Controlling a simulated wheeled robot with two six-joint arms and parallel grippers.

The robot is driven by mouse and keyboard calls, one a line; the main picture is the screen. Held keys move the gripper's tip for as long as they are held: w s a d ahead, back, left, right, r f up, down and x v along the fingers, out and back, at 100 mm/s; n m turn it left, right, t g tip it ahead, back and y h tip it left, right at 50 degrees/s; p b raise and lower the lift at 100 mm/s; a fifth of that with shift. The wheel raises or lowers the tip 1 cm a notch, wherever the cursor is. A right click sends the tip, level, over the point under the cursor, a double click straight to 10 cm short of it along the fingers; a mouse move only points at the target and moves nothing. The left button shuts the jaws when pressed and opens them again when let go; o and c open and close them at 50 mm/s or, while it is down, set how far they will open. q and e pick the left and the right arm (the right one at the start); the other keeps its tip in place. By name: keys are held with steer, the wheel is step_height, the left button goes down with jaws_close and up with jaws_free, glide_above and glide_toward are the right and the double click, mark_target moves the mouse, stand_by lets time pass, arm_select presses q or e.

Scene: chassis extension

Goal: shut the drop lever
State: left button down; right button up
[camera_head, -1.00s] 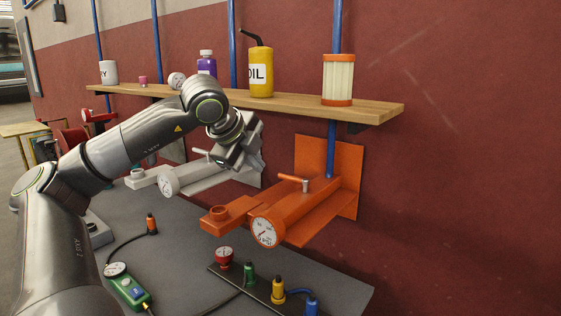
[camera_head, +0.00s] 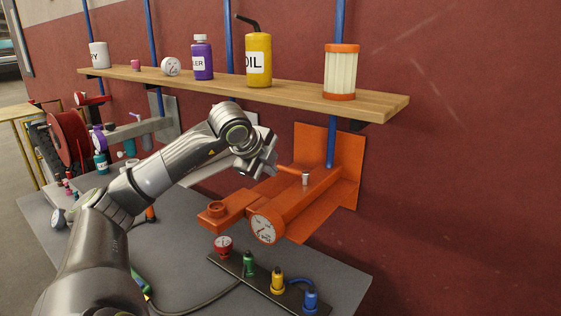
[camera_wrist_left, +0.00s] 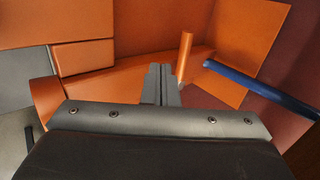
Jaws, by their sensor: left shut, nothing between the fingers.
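The orange fixture (camera_head: 300,207) on the red wall carries a thin orange lever (camera_head: 289,171) joined to a grey pin (camera_head: 306,178). In the left wrist view an orange rod (camera_wrist_left: 185,54), which looks like this lever, stands just right of my fingertips. My left gripper (camera_head: 268,171) is shut and empty, close to the lever's left end. In the wrist view its closed fingers (camera_wrist_left: 160,78) point at the orange fixture (camera_wrist_left: 100,80). I cannot tell whether they touch the rod. My right gripper is out of view.
A wooden shelf (camera_head: 225,88) with bottles and a filter (camera_head: 340,72) runs above. A blue pipe (camera_head: 331,145) drops behind the fixture and shows in the wrist view (camera_wrist_left: 260,88). A gauge (camera_head: 266,228) fronts it. Coloured fittings (camera_head: 277,285) line the grey bench's front.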

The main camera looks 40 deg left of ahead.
mark_target(286, 169)
arm_select(q)
steer(key=shift+w+a+f+p, duration=0.2)
steer(key=shift+w+p, duration=0.25)
steer(key=shift+w, duration=0.3)
steer(key=shift+w+a+f+p, duration=0.1)
steer(key=shift+w+f+p, duration=0.35)
steer(key=shift+w, duration=0.35)
steer(key=shift+w+a+f+p, duration=0.15)
steer(key=shift+w+p, duration=0.35)
steer(key=shift+w, duration=0.25)
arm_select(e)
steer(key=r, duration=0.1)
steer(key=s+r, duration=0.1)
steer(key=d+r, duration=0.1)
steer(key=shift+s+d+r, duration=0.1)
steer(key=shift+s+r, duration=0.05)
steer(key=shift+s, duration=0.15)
arm_select(q)
steer(key=shift+w+f, duration=0.1)
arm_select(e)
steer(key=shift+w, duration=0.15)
arm_select(q)
steer(key=shift+w+a+f+b, duration=0.15)
steer(key=shift+w+b, duration=0.3)
steer(key=shift+b, duration=0.45)
steer(key=shift+s+r, duration=0.1)
steer(key=shift+r, duration=0.1)
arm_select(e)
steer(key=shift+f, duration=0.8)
